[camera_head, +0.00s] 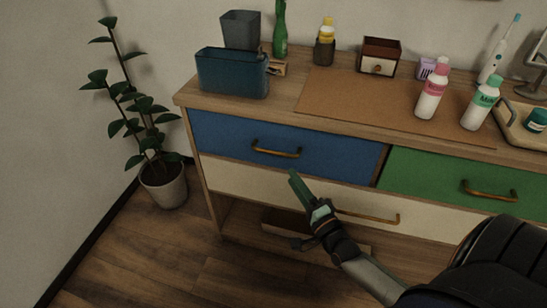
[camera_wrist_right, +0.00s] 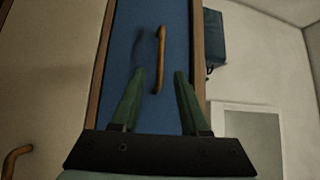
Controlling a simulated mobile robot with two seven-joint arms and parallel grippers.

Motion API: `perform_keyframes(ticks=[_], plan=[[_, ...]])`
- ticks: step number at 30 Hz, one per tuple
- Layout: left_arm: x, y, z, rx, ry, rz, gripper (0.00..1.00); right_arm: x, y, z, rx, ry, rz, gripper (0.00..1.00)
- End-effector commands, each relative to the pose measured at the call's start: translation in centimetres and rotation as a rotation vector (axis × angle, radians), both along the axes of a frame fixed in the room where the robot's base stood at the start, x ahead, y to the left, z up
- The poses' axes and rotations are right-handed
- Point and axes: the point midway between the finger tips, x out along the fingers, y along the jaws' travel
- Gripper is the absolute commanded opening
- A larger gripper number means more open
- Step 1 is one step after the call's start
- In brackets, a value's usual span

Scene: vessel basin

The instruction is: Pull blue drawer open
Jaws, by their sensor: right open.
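The blue drawer (camera_head: 335,150) is at the upper left of the wooden dresser, and its front looks shut. Its brass bar handle (camera_head: 276,149) is at the middle of the front. My right gripper (camera_head: 297,192) is in front of the dresser, just below the blue drawer in the head view. In the right wrist view the gripper (camera_wrist_right: 157,85) is open, with its two green fingers apart and pointing at the blue front (camera_wrist_right: 132,40). The handle (camera_wrist_right: 160,60) lies ahead, in line with the gap between them. Nothing is held. My left gripper is not in view.
A green drawer (camera_head: 460,188) is to the right, and a cream drawer (camera_head: 240,186) is below. A teal bin (camera_head: 232,73), bottles (camera_head: 432,90) and a small box (camera_head: 380,57) stand on top. A potted plant (camera_head: 163,185) stands left. Floor before the dresser is clear.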

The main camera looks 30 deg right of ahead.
Motion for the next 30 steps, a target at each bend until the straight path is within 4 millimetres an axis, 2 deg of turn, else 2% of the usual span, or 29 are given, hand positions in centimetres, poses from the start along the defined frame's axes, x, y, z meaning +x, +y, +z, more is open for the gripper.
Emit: perform_keyframes(ticks=[15,21,30], plan=[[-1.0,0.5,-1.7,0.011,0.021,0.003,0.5,9.1,-0.5,1.2,-0.002,0.002,0.003,0.45],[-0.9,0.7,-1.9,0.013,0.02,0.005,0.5,10.9,-0.6,1.4,-0.003,0.003,0.003,0.45],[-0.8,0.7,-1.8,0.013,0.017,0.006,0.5,11.3,-0.6,1.5,-0.004,0.005,0.003,0.45]])
